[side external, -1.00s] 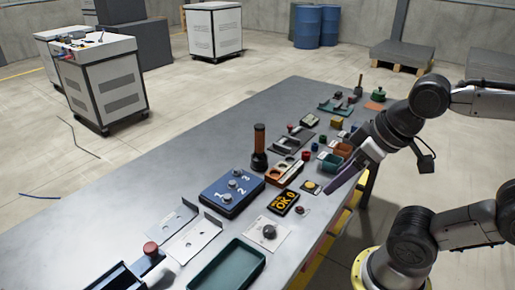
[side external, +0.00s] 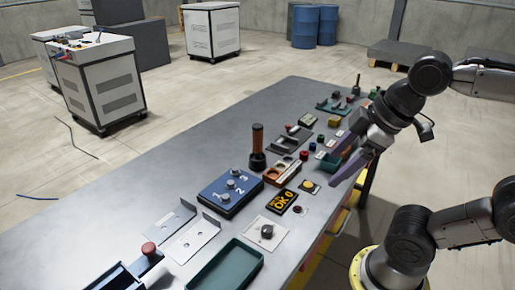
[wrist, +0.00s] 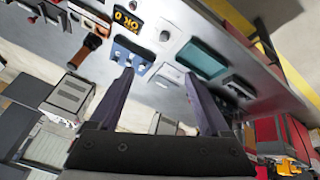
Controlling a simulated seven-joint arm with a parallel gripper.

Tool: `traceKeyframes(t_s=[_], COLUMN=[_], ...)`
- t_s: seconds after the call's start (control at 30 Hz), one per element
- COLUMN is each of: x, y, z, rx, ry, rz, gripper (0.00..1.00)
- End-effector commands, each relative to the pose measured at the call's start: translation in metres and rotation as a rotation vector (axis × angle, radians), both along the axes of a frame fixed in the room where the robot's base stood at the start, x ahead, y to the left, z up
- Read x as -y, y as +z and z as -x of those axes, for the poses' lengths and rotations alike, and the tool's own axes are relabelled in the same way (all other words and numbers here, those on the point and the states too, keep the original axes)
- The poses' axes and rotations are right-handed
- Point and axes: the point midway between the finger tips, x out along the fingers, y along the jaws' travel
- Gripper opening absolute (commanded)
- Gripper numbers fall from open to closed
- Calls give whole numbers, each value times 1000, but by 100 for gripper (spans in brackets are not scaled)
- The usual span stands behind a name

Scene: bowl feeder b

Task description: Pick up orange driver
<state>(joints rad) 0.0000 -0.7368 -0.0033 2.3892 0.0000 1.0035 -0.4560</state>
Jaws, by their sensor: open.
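The orange driver (side external: 258,138) stands upright on the table, with an orange-brown handle above a dark round base, behind the blue numbered box. In the wrist view its orange handle (wrist: 93,41) shows at the upper left, left of both fingers. My gripper (side external: 336,163) is open and empty, with two long purple fingers. It is above the table's right side, to the right of the driver and well apart from it. In the wrist view the fingers (wrist: 160,75) are spread, with nothing between them.
The blue box with knobs (side external: 222,203), the OK display (side external: 283,202) and an orange-brown block with holes (side external: 274,181) stand near the driver. A green tray (side external: 226,268) is at the front. Several small parts crowd the far end. The table's left side (side external: 185,165) is clear.

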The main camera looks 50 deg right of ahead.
Motion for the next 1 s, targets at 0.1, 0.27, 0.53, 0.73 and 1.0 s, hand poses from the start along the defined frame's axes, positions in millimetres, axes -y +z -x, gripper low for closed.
traceKeyframes(t_s=[0.1,0.27,0.53,0.73,1.0], x=[3,13,49,88,156], y=[38,85,120,109,46], z=[-26,-76,-175,-247,-327], rx=[-5,-52,-155,-230,-325], ry=[203,476,833,1021,1146], rz=[115,265,418,459,424], gripper=[81,81,81,81,81])
